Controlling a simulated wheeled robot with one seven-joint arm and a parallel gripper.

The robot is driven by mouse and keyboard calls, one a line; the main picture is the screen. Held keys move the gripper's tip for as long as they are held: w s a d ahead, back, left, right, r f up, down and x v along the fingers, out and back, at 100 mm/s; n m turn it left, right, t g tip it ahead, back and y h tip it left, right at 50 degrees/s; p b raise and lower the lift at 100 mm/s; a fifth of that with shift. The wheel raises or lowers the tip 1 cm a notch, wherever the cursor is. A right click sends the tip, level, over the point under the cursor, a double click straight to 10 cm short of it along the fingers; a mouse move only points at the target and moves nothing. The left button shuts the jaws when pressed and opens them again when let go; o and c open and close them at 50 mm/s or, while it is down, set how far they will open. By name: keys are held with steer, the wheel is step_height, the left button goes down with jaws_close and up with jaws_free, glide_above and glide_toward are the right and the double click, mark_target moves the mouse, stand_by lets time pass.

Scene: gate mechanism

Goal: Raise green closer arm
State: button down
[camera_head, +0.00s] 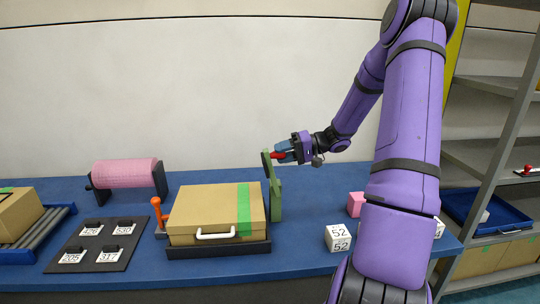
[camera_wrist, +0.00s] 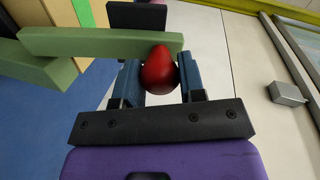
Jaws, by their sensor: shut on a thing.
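The green closer arm (camera_head: 267,164) stands raised and tilted at the top of a green post (camera_head: 276,200), just right of the cardboard box. A red knob (camera_head: 278,156) sits at its end. My gripper (camera_head: 284,152) reaches in from the right and is shut on the red knob. In the wrist view, the red knob (camera_wrist: 159,70) lies between the blue fingers (camera_wrist: 158,85). The green closer arm (camera_wrist: 100,42) runs across behind the knob there, with a dark plate (camera_wrist: 137,16) beyond it.
The cardboard box (camera_head: 215,212) with a green strip and white handle rests on a black tray left of the post. An orange-handled lever (camera_head: 157,214), a pink roller (camera_head: 125,173) and numbered blocks (camera_head: 338,238) are on the blue table (camera_head: 290,262). Shelves (camera_head: 490,155) stand at right.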

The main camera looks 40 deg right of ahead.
steer(key=s+d+f+t+y, duration=0.2)
steer(key=s+d+y, duration=0.1)
steer(key=d+y, duration=0.1)
steer(key=shift+s+d+t, duration=0.15)
steer(key=shift+d+t, duration=0.15)
steer(key=shift+d, duration=0.1)
steer(key=shift+f, duration=0.1)
steer(key=c, duration=0.7)
jaws_free()
steer(key=shift+d, duration=0.1)
steer(key=shift+s, duration=0.1)
steer(key=v, duration=1)
steer(key=shift+s+d, duration=0.2)
steer(key=shift+d, duration=0.05)
steer(key=shift+d, duration=0.1)
